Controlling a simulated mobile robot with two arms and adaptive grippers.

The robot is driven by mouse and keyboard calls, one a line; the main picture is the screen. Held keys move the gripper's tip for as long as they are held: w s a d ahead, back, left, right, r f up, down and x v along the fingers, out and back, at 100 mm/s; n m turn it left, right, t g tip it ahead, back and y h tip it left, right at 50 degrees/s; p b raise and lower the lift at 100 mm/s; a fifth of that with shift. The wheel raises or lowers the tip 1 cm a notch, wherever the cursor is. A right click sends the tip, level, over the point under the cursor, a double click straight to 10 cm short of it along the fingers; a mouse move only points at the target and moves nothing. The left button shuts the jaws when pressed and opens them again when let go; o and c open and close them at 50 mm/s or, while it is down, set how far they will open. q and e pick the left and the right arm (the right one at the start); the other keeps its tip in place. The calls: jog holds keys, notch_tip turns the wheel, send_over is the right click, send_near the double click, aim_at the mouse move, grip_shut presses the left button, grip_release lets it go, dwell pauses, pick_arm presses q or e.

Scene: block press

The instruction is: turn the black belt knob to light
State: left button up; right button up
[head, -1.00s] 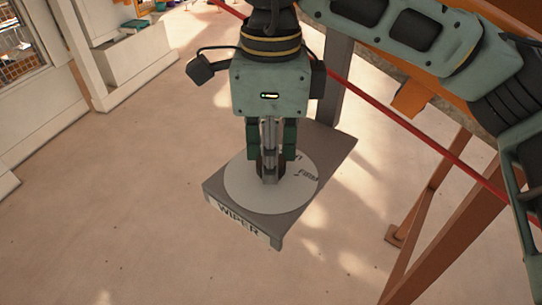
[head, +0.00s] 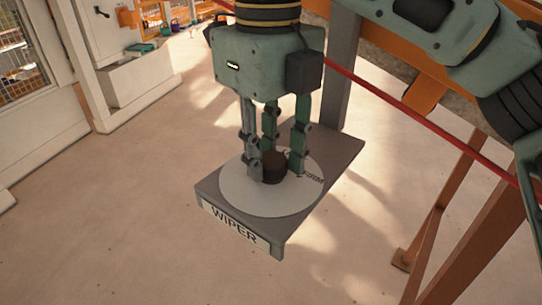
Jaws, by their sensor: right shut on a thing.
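A dark, round knob (head: 274,168) stands on a pale round dial (head: 240,195) on a grey stand. The stand's front label (head: 233,223) reads "WIPER". Part of a word that looks like "FIRM" shows at the dial's right side; the other marks are hidden by the fingers. My right gripper (head: 277,160) comes down from above, with its fingers around the knob and shut on it. Which mark the knob points to cannot be told. My left gripper is not in view.
The grey stand (head: 335,150) has a post at its back. White cabinets (head: 135,85) are at the upper left. The floor at the left is clear.

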aim_at(266, 162)
jog(key=shift+s+a+f+m, duration=0.2)
jog(key=shift+f+m, duration=0.1)
jog(key=shift+m, duration=0.1)
jog(key=o, duration=0.7)
jog(key=shift+o, duration=1.3)
jog(key=shift+a+r, duration=0.1)
jog(key=shift+r, duration=0.1)
jog(key=shift+r, duration=0.15)
notch_tip(266, 162, up, 12)
